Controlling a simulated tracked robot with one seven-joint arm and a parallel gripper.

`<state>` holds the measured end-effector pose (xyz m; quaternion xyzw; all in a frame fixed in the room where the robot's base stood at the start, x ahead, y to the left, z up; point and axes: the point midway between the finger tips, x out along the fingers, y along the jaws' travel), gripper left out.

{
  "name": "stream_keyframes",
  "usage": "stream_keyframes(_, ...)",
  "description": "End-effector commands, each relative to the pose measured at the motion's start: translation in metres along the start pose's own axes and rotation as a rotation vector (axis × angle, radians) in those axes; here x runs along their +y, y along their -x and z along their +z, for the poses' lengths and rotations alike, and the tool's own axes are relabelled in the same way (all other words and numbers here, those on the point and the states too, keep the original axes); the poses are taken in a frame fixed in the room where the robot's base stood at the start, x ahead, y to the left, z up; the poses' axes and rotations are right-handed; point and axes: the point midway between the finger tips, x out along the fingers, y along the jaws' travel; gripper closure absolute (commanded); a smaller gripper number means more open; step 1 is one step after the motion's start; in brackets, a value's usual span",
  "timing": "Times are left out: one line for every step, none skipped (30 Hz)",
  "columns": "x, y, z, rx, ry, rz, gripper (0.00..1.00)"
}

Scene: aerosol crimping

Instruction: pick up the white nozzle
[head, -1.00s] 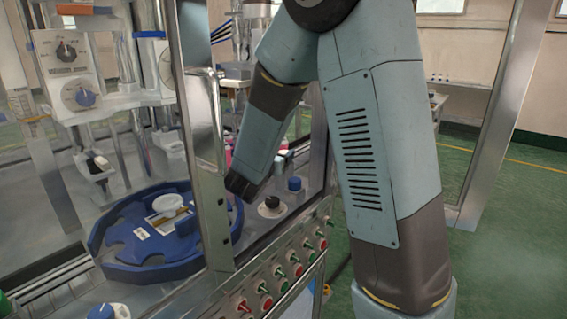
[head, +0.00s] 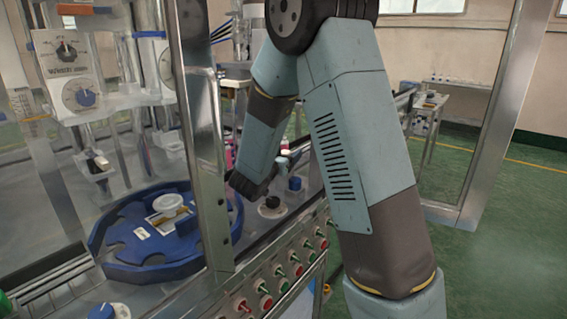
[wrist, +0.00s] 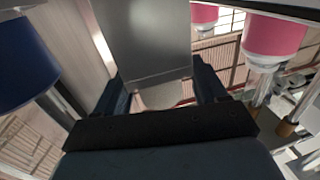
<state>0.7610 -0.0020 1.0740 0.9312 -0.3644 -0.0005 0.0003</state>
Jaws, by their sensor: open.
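My gripper (wrist: 162,82) shows in the wrist view with its two dark fingers apart. A grey metal panel fills the upper part of the gap, and a pale rounded thing (wrist: 162,97) shows below it between the fingers. I cannot tell whether this is the white nozzle. No thing in the head view can be clearly picked out as the white nozzle. There, the dark end of my arm reaches down inside the machine frame, near a black knob (head: 270,203), and the fingers cannot be made out.
A blue rotary table (head: 120,250) with a white round piece (head: 170,205) lies left of a metal post (head: 203,150). Buttons line the front edge. In the wrist view, pink cylinders (wrist: 272,40) are at right and a dark blue one (wrist: 25,60) at left.

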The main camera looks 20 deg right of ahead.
Motion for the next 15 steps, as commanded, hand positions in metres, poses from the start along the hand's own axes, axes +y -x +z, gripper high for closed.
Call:
stream_keyframes(0.0004,-0.0057,-0.0003,0.001,-0.001,0.002,0.29)
stream_keyframes(0.0004,-0.0077,-0.0004,0.001,-0.001,0.002,0.29)
stream_keyframes(0.0004,-0.0094,-0.0004,0.001,-0.001,0.001,0.29)
stream_keyframes(0.0004,-0.0100,-0.0004,0.001,-0.001,0.001,0.29)
stream_keyframes(0.0003,-0.0101,-0.0005,0.001,-0.001,0.001,0.29)
stream_keyframes(0.0002,-0.0099,-0.0005,0.000,-0.001,0.000,0.29)
stream_keyframes(0.0002,-0.0098,-0.0004,0.000,-0.001,0.000,0.29)
stream_keyframes(0.0002,-0.0098,-0.0004,0.000,-0.001,0.000,0.29)
stream_keyframes(0.0002,-0.0098,-0.0004,0.000,-0.001,0.000,0.29)
stream_keyframes(0.0003,-0.0097,-0.0004,0.000,-0.001,0.000,0.31)
stream_keyframes(0.0003,-0.0097,-0.0004,0.000,-0.001,0.000,0.34)
stream_keyframes(0.0003,-0.0097,-0.0004,0.000,-0.001,0.000,0.38)
stream_keyframes(0.0003,-0.0097,-0.0004,0.000,0.000,0.000,0.41)
stream_keyframes(0.0003,-0.0097,-0.0004,0.000,-0.001,0.000,0.44)
stream_keyframes(0.0003,-0.0097,-0.0004,0.000,-0.001,0.000,0.48)
